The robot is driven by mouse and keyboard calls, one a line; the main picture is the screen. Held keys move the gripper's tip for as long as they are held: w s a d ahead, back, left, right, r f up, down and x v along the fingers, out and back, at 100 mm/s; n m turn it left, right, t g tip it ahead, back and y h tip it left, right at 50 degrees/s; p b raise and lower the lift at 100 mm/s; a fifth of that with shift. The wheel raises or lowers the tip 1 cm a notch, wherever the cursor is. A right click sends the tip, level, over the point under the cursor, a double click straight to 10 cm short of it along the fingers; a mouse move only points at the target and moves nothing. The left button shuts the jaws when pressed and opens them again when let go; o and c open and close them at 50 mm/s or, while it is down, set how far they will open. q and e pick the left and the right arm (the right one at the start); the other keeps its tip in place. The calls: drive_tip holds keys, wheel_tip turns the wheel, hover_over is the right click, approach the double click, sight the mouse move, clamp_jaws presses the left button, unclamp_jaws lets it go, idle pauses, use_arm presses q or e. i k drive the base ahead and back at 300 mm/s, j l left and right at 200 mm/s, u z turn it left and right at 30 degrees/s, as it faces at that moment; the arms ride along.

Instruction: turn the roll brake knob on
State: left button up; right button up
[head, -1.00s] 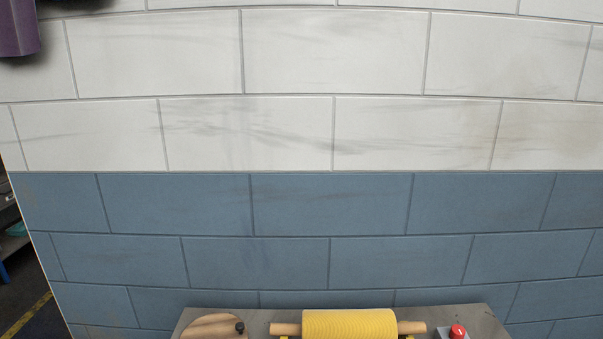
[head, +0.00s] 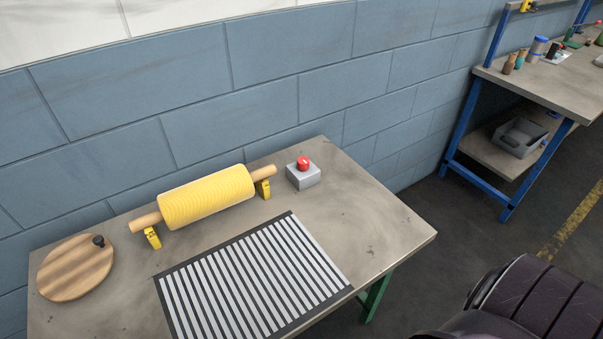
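A red knob (head: 303,163) sits on top of a small grey box (head: 304,178) at the back right of the table. Left of it, a yellow roll (head: 206,197) on a wooden bar rests on yellow stands (head: 153,237). A round wooden disc (head: 75,268) with a small black knob (head: 98,240) lies at the table's left. Which of the two knobs is the roll brake knob is not marked. Neither of my grippers is in view.
A striped black and white mat (head: 250,279) lies at the table's front. The grey table top (head: 385,232) is bare at right. Behind is a blue tiled wall (head: 290,60). A blue-framed workbench (head: 535,80) with bottles and a grey bin (head: 521,137) stands at the far right.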

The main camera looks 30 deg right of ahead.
sight(303, 162)
drive_tip(key=l+u, duration=0.2)
drive_tip(key=l, duration=0.5)
drive_tip(key=l+u, duration=0.25)
drive_tip(key=l, duration=0.5)
drive_tip(key=k, duration=0.05)
